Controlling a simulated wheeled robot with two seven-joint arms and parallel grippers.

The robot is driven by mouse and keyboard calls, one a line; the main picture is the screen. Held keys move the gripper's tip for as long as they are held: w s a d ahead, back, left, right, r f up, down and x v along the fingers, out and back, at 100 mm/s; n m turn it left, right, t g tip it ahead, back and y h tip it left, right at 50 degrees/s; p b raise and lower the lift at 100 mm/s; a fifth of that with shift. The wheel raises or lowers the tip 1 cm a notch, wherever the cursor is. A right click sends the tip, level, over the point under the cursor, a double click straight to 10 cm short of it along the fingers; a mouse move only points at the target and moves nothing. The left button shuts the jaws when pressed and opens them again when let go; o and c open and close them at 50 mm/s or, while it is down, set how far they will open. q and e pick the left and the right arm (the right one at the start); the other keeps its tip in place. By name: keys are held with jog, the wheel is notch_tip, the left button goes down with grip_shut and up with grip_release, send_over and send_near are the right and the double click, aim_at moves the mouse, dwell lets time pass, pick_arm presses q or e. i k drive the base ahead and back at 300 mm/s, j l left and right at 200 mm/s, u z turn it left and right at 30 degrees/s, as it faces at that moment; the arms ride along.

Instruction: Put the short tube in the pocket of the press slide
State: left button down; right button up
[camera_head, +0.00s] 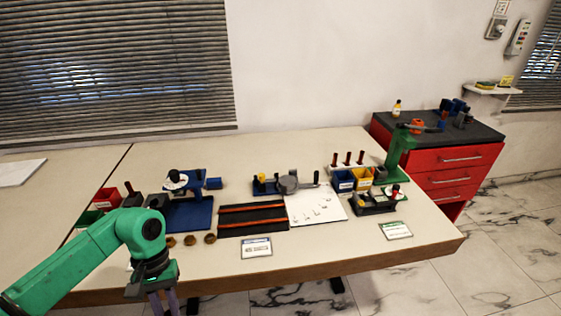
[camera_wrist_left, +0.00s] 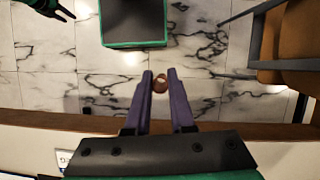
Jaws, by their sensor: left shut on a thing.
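My left gripper (camera_wrist_left: 160,76) is shut on a small copper-coloured ring, seen end-on, which looks like the short tube (camera_wrist_left: 160,85). In the head view my left gripper (camera_head: 163,304) hangs in front of the table's front edge, fingers down; the tube is not visible there. A green upright stand (camera_head: 399,153) near the table's right end looks like a press. A low black fixture (camera_head: 372,204) with a red knob lies in front of it. I cannot tell which part is the slide, and no pocket can be made out. A dark claw at the wrist view's top left may be my right gripper (camera_wrist_left: 50,10).
Several brown rings (camera_head: 210,239) lie near the front edge. A blue gauge stand (camera_head: 188,214), a black tray with orange strips (camera_head: 252,221), a white board (camera_head: 317,206) and blue and yellow bins (camera_head: 362,175) fill the middle and right. A red cabinet (camera_head: 458,171) stands behind right.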

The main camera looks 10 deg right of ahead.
aim_at(379, 176)
jog(key=z, duration=0.4)
jog(key=i+l+z, duration=0.1)
jog(key=z, duration=0.35)
jog(key=i+z, duration=0.15)
jog(key=z, duration=0.7)
jog(key=i+z, duration=0.15)
jog(key=z, duration=0.25)
jog(key=j+z, duration=0.1)
jog(key=z, duration=0.3)
jog(key=i, duration=0.05)
